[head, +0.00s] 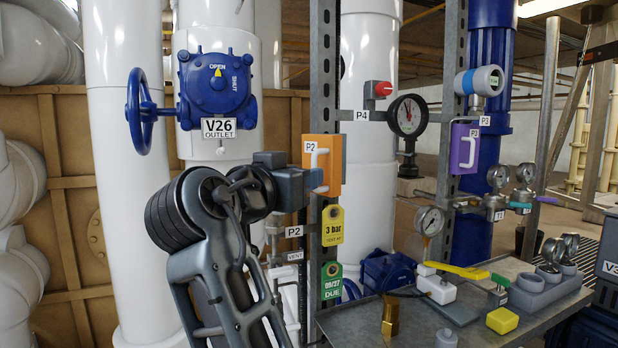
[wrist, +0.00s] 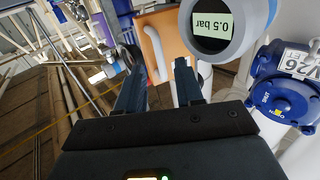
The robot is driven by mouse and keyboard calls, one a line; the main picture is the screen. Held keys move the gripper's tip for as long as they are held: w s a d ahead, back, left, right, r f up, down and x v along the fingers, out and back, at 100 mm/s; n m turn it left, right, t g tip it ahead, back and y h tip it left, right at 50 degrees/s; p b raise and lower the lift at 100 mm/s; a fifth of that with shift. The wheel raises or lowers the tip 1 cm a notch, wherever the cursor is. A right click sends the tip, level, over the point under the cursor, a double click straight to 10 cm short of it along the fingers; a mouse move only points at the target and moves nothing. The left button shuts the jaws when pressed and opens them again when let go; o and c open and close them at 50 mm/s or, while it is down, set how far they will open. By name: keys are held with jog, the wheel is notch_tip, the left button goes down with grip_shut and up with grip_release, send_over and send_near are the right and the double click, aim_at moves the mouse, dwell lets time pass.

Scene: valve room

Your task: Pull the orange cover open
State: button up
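The orange cover (head: 334,172) is a box-like panel marked P2, on a grey upright post. It has a white bar handle (head: 318,158) on its front. The cover also shows in the wrist view (wrist: 178,50), with its handle (wrist: 154,52) appearing between my two fingers. My gripper (head: 318,183) reaches in from the left, its fingertips close to the handle's lower end. In the wrist view my gripper (wrist: 156,62) is open, with gaps visible beside the handle. I cannot tell whether a finger touches it.
A round gauge (wrist: 215,25) reading 0.5 bar sits close to my fingers in the wrist view. The blue V26 valve (head: 217,85) is to the left. Yellow (head: 333,226) and green (head: 332,281) tags hang below the cover. A grey bench (head: 470,325) with small parts stands at lower right.

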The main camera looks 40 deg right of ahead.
jog(key=shift+v, duration=1.9)
